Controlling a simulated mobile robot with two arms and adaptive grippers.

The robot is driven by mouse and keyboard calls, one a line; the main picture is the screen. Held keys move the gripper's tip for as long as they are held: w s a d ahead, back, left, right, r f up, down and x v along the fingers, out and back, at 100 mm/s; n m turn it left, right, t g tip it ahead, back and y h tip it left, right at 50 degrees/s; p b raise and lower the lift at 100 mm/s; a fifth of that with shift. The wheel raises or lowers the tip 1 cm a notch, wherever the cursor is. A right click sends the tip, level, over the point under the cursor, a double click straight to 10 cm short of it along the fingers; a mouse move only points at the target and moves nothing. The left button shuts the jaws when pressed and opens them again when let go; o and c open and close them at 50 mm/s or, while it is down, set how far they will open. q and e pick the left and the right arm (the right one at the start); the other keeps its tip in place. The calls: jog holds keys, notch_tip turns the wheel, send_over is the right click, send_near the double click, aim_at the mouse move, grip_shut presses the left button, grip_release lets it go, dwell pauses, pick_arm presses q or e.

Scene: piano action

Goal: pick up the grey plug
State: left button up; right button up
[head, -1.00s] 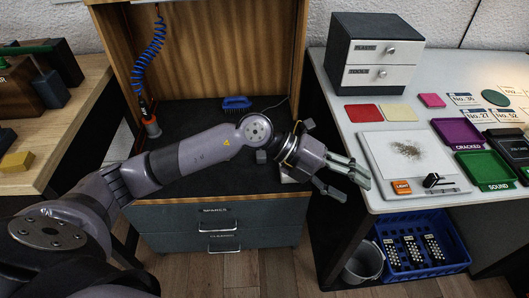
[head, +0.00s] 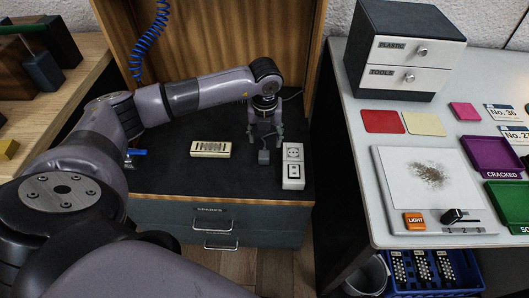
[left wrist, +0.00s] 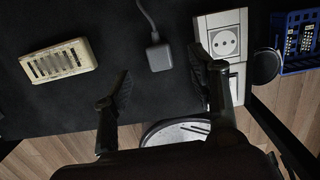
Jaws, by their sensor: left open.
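The grey plug (left wrist: 158,56) lies on the black worktop (left wrist: 100,105) with its cord running away toward the back; it also shows in the head view (head: 263,157). My left gripper (head: 265,141) is open and points down over the plug. In the left wrist view its two fingers (left wrist: 160,74) stand apart on either side of the plug, with nothing between them touching it that I can see. The right finger is close to the white socket block (left wrist: 222,40). My right gripper is not in view.
The white socket block (head: 293,166) stands just right of the plug. A cream slotted block (head: 211,149) lies to the left. A wooden side panel (head: 310,70) bounds the worktop on the right. A blue coiled hose (head: 150,35) hangs at the back.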

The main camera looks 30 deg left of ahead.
aim_at(264, 151)
pick_arm(q)
notch_tip(264, 151, down, 4)
jog(key=shift+w+a+r, duration=0.1)
jog(key=shift+w+r, duration=0.05)
jog(key=f, duration=0.1)
jog(key=f+b, duration=0.1)
jog(key=f, duration=0.3)
jog(key=shift+w+a, duration=0.1)
jog(key=shift+a, duration=0.15)
jog(key=shift+r, duration=0.1)
pick_arm(e)
notch_tip(264, 151, up, 6)
jog(key=shift+s, duration=0.35)
pick_arm(q)
jog(key=shift+c, duration=0.3)
pick_arm(e)
jog(key=shift+d, duration=0.1)
pick_arm(q)
jog(key=c, duration=1.1)
jog(key=shift+r, duration=0.45)
notch_tip(264, 151, up, 19)
jog(key=p, duration=0.2)
jog(key=shift+p, duration=0.35)
pick_arm(e)
notch_tip(264, 151, down, 11)
